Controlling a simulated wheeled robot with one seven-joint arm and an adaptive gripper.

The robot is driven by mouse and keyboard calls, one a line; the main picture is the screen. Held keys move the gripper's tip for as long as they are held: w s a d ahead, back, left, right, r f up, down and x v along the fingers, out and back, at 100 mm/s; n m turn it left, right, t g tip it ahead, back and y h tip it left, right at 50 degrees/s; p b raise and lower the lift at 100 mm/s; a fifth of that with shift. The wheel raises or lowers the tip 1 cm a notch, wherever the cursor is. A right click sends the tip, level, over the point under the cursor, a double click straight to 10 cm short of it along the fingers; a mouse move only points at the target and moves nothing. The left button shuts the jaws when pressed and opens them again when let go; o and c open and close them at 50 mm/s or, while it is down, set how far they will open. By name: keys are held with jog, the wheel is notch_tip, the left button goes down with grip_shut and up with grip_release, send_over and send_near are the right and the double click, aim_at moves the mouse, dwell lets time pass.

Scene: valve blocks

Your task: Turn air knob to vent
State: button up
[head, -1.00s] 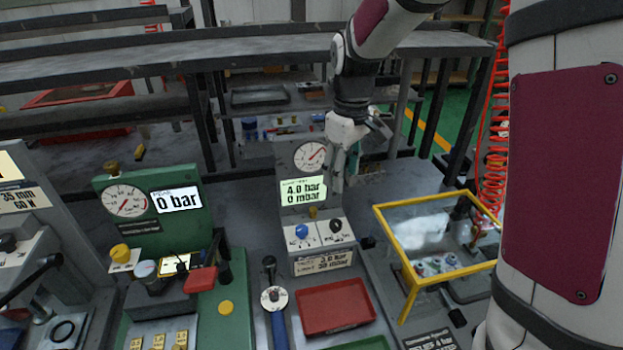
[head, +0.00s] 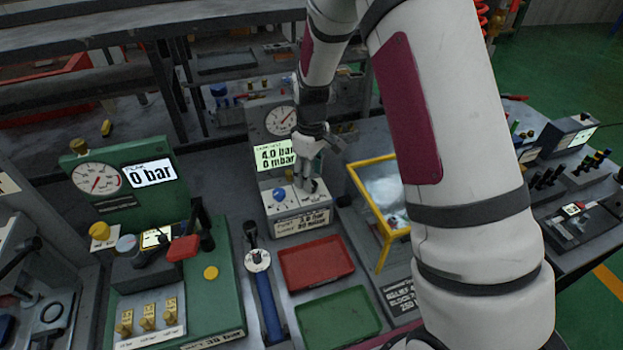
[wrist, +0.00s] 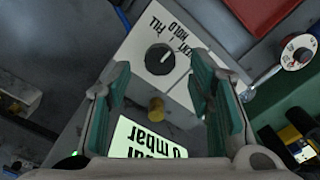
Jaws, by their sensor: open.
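The black air knob (wrist: 160,59) sits on a white plate in the wrist view, between the fingertips of my gripper (wrist: 160,70) in the picture. The fingers are apart and do not touch it. FILL, HOLD and a partly hidden VENT label are printed around it. A small light mark shows on the knob; which label it points to is hard to tell. In the head view my gripper (head: 308,180) points down over the grey test unit (head: 298,221) and hides the knob. The blue knob (head: 279,195) shows beside it.
A brass knob (wrist: 157,108) and the lit display (wrist: 150,142) lie close to the fingers. The unit's dial gauge (head: 281,120) stands behind my gripper. A red tray (head: 316,262) and a green tray (head: 338,314) are in front. A yellow-framed guard (head: 383,258) stands to the right.

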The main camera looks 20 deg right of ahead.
jog(key=shift+f, duration=1.2)
grip_shut()
jog(key=shift+m, duration=0.3)
jog(key=m, duration=0.4)
jog(key=shift+d+m+b, duration=0.1)
jog(key=shift+m+b, duration=0.3)
jog(key=shift+m, duration=1.8)
